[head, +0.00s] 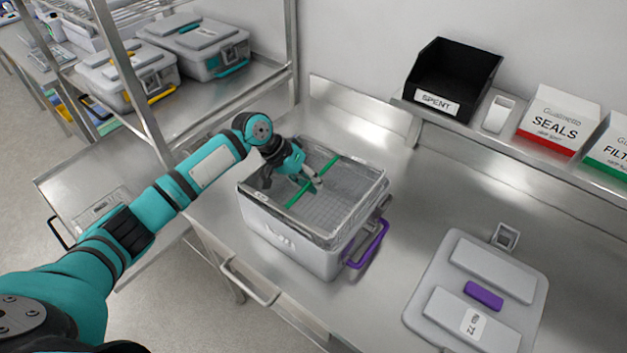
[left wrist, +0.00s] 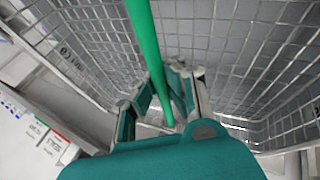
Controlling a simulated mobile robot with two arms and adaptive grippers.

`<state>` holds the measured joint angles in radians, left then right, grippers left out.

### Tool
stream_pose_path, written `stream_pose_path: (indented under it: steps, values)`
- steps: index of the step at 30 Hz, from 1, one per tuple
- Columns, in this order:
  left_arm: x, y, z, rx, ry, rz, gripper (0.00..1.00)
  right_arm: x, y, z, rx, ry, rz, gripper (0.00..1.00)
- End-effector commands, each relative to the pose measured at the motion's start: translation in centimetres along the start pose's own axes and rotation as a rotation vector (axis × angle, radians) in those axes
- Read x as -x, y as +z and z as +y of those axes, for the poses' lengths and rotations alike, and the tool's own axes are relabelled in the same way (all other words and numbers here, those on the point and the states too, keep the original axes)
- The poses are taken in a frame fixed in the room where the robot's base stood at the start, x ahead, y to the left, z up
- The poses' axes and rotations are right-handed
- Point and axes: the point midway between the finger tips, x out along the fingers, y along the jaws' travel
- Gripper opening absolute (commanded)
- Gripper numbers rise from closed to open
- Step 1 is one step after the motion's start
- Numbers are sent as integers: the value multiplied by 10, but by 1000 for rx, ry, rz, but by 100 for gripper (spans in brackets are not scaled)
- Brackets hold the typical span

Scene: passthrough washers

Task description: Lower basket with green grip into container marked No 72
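The wire-mesh basket (head: 345,192) has a green grip (head: 296,198) across its top. It sits in the mouth of a grey container (head: 300,258) with a purple handle; its rim shows at or slightly above the container's rim. How deep it sits is unclear. The container's front marking is too small to read. My left gripper (head: 311,178) is at the green grip, its fingers on both sides of the bar and apparently closed on it; the left wrist view shows the bar between the fingers (left wrist: 168,92). My right gripper is not in view.
A grey lid (head: 448,281) marked No 72, with a purple piece, lies on the steel counter at right. A shelf behind holds a black SPENT bin (head: 452,78), a SEALS box (head: 558,118) and another box. Closed grey containers (head: 198,46) stand on the rack at left.

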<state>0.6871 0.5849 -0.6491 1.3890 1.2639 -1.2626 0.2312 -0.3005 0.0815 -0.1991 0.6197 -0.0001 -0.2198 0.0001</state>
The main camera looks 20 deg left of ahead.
Motion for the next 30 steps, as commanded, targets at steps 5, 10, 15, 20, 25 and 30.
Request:
stream_pose_path:
  steps: [5, 10, 15, 20, 25, 30]
  values:
    - [-4, 1, -2, -1, 1, 2, 0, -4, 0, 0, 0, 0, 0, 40]
    - [-8, 2, -5, -1, 2, 3, 0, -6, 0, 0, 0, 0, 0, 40]
    - [-13, 3, -8, -2, 2, 3, 0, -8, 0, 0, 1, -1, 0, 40]
    - [-16, 5, -10, -1, 2, 3, 0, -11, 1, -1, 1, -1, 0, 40]
    - [-20, 6, -12, -1, 1, 3, 0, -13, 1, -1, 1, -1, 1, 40]
    - [-20, 6, -12, -1, 1, 3, 0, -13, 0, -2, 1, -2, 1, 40]
